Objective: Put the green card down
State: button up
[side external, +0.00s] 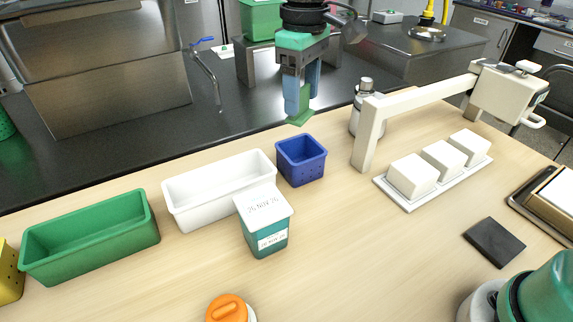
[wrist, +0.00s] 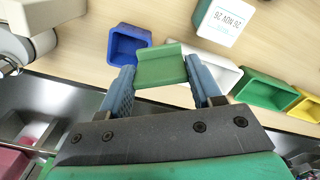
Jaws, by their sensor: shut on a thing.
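The green card (wrist: 160,68) is held between the two blue fingers of my gripper (wrist: 163,85) in the wrist view. In the side external view the green card (side external: 301,112) hangs at the tips of my gripper (side external: 301,98), raised above the back edge of the wooden table (side external: 350,240). In that view it appears behind and above the blue bin. The card's lower end sticks out past the fingertips. Its gripped part is partly hidden by the fingers.
A blue bin (side external: 301,162), a white bin (side external: 190,205), a green bin (side external: 60,255) and a labelled teal container (side external: 265,235) stand on the table. A white frame (side external: 365,140) and white blocks (side external: 412,175) are at right. A dark pad (side external: 494,242) lies front right; the front middle is mostly clear.

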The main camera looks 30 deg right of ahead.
jog(key=s+a+r+n, duration=0.15)
jog(key=a+n, duration=0.25)
jog(key=a, duration=0.4)
jog(key=s+a+n, duration=0.2)
jog(key=a+n, duration=0.1)
jog(key=a, duration=0.4)
jog(key=n, duration=0.5)
send_over(189, 318)
notch_tip(189, 318, down, 20)
jog(key=shift+r, duration=0.25)
jog(key=shift+f, duration=0.1)
jog(key=o, duration=1.2)
